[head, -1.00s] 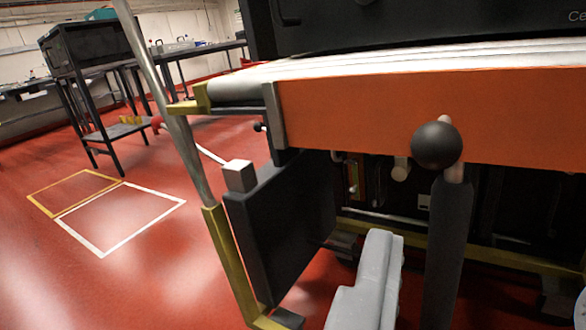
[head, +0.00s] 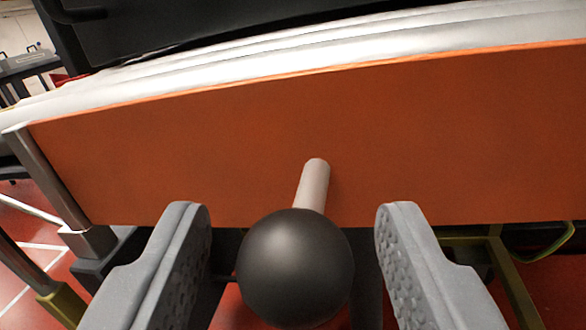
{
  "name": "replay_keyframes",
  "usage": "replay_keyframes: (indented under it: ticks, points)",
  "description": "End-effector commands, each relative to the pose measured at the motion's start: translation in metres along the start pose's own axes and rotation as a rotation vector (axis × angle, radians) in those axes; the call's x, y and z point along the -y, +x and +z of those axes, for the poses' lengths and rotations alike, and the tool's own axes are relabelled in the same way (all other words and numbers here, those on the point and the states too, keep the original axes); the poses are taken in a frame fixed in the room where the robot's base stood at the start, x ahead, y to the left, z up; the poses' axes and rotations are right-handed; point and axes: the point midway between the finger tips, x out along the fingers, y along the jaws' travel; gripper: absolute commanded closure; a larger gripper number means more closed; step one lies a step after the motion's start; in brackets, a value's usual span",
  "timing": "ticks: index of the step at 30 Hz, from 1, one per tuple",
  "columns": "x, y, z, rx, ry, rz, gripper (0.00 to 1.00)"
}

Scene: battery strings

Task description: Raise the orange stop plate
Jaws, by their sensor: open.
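The orange stop plate (head: 430,130) spans most of the head view as a broad flat panel, its top edge along pale rollers. A pale rod (head: 313,184) sticks out from its face toward me and ends in a black ball knob (head: 295,267). My gripper (head: 292,215) is open, with one grey finger on each side of the knob. A gap shows between the knob and each finger, so neither finger visibly touches it. The lower part of the knob reaches near the bottom of the view.
White rollers (head: 330,52) run behind the plate's top edge, with a dark case (head: 200,25) above them. A grey metal upright (head: 45,180) stands at the plate's left end. Dark and yellow frame parts (head: 510,275) lie below the plate on the right.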

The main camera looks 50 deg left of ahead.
Motion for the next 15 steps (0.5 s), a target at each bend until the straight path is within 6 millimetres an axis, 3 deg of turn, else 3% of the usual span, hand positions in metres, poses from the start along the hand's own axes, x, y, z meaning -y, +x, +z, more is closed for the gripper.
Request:
replay_keyframes:
  ticks: [13,15]
  points:
    - [0.0000,0.0099,0.0001,0.001,0.002,0.001,0.52]
    - [0.0001,0.0098,0.0002,0.001,0.002,0.001,0.71]
